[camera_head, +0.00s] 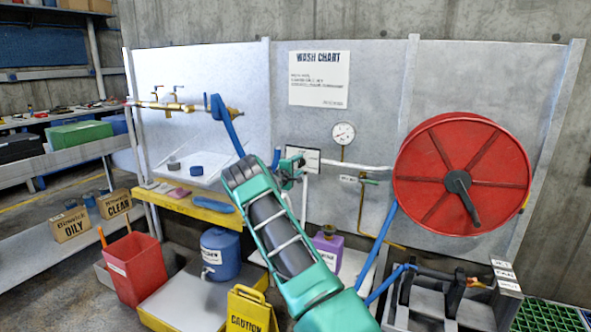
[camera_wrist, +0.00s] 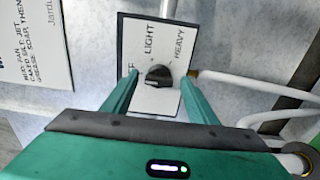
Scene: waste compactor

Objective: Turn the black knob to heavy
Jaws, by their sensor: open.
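The black knob (camera_wrist: 158,76) sits on a white plate (camera_wrist: 172,32) on the wall in the wrist view. The plate reads "LIGHT" above the knob and "HEAVY" to its upper right; a label at the left is mostly hidden by a finger. A pale mark on the knob points up and slightly left, near "LIGHT". My gripper (camera_wrist: 160,98) is open, with one green finger on each side of the knob and gaps between. In the head view my gripper (camera_head: 290,165) is at the plate (camera_head: 309,160), and the knob is hidden there.
White pipes (camera_wrist: 255,85) run right of the plate. A gauge (camera_head: 342,133) and a red hose reel (camera_head: 462,174) are to the right. A yellow shelf (camera_head: 190,205) is at the left, and a purple jug (camera_head: 328,243) stands below.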

